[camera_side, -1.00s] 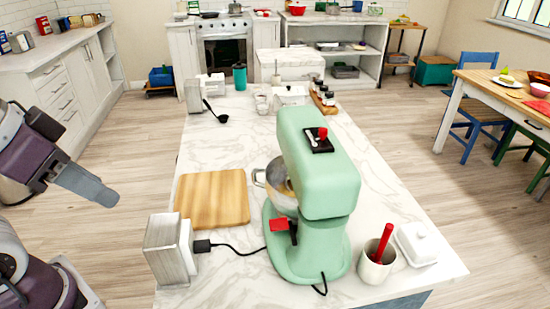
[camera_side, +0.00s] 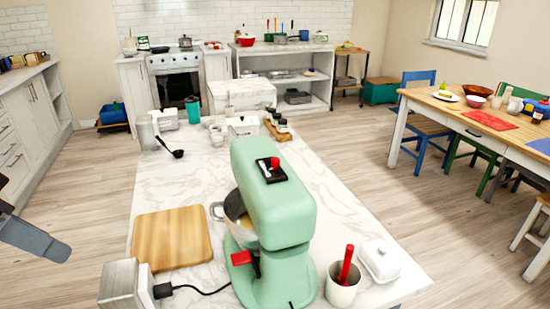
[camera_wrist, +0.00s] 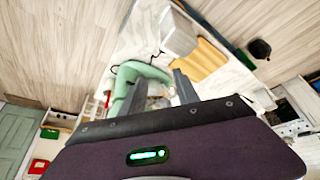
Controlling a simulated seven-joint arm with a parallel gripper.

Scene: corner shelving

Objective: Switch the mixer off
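The mint-green mixer (camera_side: 277,195) stands upright on the marble-topped island, its steel bowl (camera_side: 237,213) under the head. A red knob (camera_side: 275,162) sits on a black plate on top of the head. A red lever (camera_side: 240,257) sticks out low on its left side. My gripper (camera_side: 52,246) is at the left edge of the side view, well left of the mixer and touching nothing; only part of it shows there. In the wrist view, my gripper (camera_wrist: 160,88) has its two fingers apart with nothing held; the mixer (camera_wrist: 140,72) shows beyond them, partly hidden.
A wooden board (camera_side: 172,237) lies left of the mixer. A metal box (camera_side: 120,284) with the mixer's plug and cord stands in front of it. A cup with a red-handled tool (camera_side: 343,285) and a white butter dish (camera_side: 379,260) stand right of the mixer.

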